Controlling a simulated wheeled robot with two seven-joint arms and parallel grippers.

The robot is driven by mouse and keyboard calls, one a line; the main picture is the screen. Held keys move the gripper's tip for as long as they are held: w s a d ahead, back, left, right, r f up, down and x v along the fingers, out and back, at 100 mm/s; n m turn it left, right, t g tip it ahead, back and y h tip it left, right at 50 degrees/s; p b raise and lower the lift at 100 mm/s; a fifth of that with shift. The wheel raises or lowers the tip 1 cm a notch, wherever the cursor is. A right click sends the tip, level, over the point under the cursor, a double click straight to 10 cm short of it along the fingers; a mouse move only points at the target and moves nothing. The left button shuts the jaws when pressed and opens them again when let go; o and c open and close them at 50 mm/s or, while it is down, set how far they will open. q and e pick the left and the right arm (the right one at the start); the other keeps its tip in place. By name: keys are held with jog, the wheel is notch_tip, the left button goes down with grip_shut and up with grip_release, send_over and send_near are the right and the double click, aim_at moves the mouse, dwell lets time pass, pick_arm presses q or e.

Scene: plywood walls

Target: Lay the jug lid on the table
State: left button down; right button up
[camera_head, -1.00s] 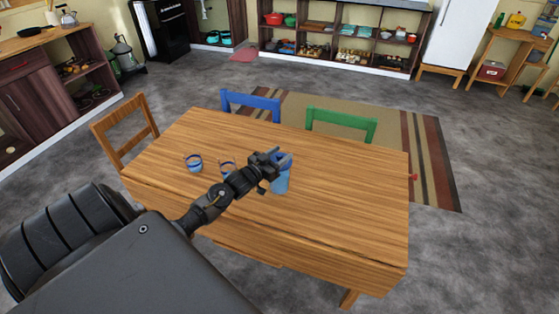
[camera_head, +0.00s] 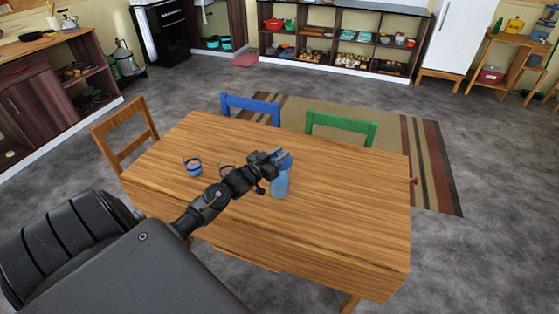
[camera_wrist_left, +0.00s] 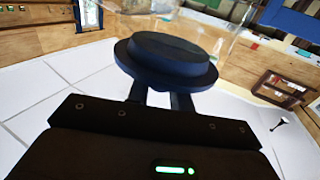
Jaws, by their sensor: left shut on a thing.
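My left gripper (camera_head: 273,160) is over the right-middle of the wooden table (camera_head: 345,210). It is shut on the dark blue jug lid (camera_wrist_left: 165,58), a round disc with a raised centre, seen close up in the left wrist view. A translucent light blue jug (camera_head: 279,184) stands upright on the table just below the gripper. In the head view the gripper partly hides the lid and the jug's top, so I cannot tell whether the lid touches the jug. My right gripper is not in view.
Two blue-banded cups, one at the left (camera_head: 193,168) and one partly behind my arm (camera_head: 227,170), stand on the table. The table's right half is clear. Blue (camera_head: 250,107) and green (camera_head: 341,126) chairs stand at the far side, a wooden chair (camera_head: 124,135) at the left.

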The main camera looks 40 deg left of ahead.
pick_arm(q)
jog(key=s+a+r+b, duration=0.2)
jog(key=s+a+r, duration=0.2)
jog(key=s+r, duration=0.7)
jog(key=shift+s, duration=1.2)
jog(key=shift+a+f, duration=0.1)
jog(key=d+f+m+h, duration=0.3)
jog(key=d+f+h, duration=0.1)
jog(key=d, duration=1.1)
jog(key=s+d+r+m+g+h, duration=0.15)
jog(key=d+h, duration=0.25)
jog(key=d, duration=0.9)
jog(key=shift+w+r+n+t+y, duration=0.25)
jog(key=shift+w+r+n+y, duration=0.2)
jog(key=shift+n+y, duration=0.75)
jog(key=shift+w+r+n+t+y, duration=0.25)
jog(key=shift+w+r+n+y, duration=0.2)
jog(key=shift+y, duration=1.35)
jog(key=shift+w+r+n+t+y, duration=0.25)
jog(key=shift+w+r+n+y, duration=0.2)
jog(key=shift+n+y, duration=0.75)
jog(key=shift+a+m+y, duration=0.1)
jog(key=shift+m+y, duration=0.2)
